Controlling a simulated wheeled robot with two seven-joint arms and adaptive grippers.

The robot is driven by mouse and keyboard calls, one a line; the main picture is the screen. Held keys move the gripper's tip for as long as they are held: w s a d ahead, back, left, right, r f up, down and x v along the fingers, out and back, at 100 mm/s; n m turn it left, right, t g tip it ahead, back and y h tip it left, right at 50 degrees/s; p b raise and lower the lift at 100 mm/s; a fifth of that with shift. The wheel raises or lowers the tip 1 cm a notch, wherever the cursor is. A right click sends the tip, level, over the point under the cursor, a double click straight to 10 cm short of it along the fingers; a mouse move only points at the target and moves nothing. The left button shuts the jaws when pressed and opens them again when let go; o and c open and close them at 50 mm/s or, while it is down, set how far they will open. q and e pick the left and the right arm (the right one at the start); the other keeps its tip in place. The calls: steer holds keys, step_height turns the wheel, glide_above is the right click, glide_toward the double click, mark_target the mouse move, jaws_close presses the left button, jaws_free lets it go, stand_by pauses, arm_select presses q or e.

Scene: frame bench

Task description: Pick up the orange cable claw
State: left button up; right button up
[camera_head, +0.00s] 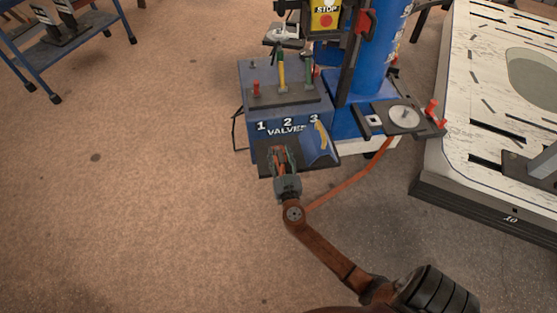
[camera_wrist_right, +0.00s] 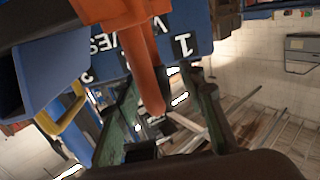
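The orange cable claw (camera_head: 280,162) is at the front of the blue valve box, partly hidden by my right gripper (camera_head: 281,156). In the right wrist view, the orange claw (camera_wrist_right: 139,62) hangs down from the top with its prongs between the green fingers of my right gripper (camera_wrist_right: 160,88). The fingers are apart, one on each side of it, with a visible gap on the right side. I cannot tell whether the left finger touches it. My left gripper is not in view.
The blue valve box (camera_head: 250,135) carries several coloured levers and a yellow handle (camera_head: 321,136). A white slotted table (camera_head: 470,135) stands right.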

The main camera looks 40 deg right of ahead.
steer(key=shift+w+d, duration=0.25)
steer(key=shift+w, duration=0.15)
jaws_close()
stand_by(0.6)
steer(key=shift+r, duration=0.1)
